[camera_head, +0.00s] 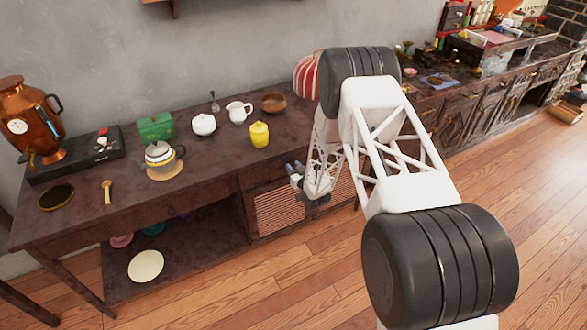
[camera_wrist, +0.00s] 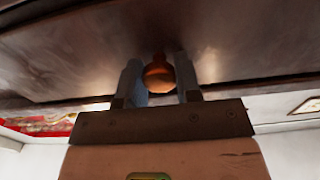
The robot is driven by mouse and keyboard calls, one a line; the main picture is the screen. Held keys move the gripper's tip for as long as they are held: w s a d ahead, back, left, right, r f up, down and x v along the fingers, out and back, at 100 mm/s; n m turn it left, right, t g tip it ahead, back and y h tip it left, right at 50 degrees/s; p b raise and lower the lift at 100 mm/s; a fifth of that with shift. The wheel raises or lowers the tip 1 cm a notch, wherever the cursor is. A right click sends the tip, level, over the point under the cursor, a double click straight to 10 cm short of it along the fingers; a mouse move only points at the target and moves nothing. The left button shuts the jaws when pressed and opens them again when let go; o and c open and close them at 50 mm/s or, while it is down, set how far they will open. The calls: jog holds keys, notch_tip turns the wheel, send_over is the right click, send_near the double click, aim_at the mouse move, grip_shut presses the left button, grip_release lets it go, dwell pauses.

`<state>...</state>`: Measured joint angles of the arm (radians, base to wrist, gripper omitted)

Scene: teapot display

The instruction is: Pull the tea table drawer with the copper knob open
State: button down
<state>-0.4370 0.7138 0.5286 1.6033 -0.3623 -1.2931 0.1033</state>
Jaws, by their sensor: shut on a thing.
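The copper knob (camera_wrist: 158,76) sits between the two fingers of my gripper (camera_wrist: 159,70) in the wrist view, on the dark front of the drawer (camera_wrist: 75,50). My gripper is shut on the knob. In the head view my gripper (camera_head: 295,173) is at the front of the dark tea table (camera_head: 215,155), just below its top and above a woven panel. The knob cannot be made out there, and my arm hides part of the table front. I cannot tell from these views whether the drawer stands out from the table.
The tabletop bears a copper urn (camera_head: 28,115), a green box (camera_head: 156,126), a glass teapot (camera_head: 160,155), a white teapot (camera_head: 204,124), a white pitcher (camera_head: 239,112), a yellow jar (camera_head: 259,135) and a brown bowl (camera_head: 273,103). The wooden floor (camera_head: 270,290) in front is clear.

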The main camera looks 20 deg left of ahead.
jog(key=v, duration=2.5)
jog(key=shift+r, duration=0.1)
jog(key=c, duration=0.8)
grip_release()
jog(key=shift+s+d, duration=0.1)
jog(key=shift+v, duration=3.85)
jog(key=shift+r, duration=0.15)
